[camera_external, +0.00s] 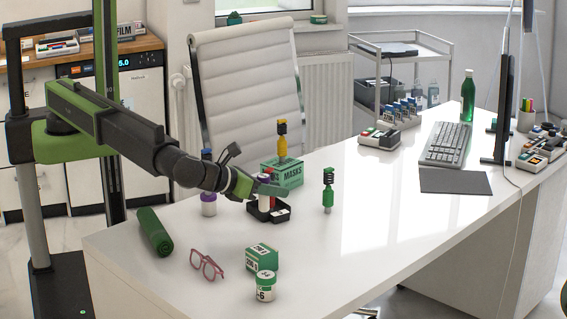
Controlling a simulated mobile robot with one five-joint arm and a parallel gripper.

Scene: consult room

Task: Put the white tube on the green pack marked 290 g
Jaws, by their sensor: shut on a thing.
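The white tube (265,202) has a purple top and stands upright at the small black tray (282,215) on the white desk. My gripper (267,190) comes in from the left and is shut on the tube's upper part, partly hiding it. I cannot tell whether the tube's lower end touches the tray. A small green pack (261,259) with white printing lies nearer the camera, apart from the gripper; its marking is too small to read surely. Its top looks bare.
A white jar (265,287) stands in front of the pack. Pink glasses (206,265) and a green roll (155,231) lie left. A green masks box (284,173) is behind, a green bottle (328,191) right. The desk's right front is clear.

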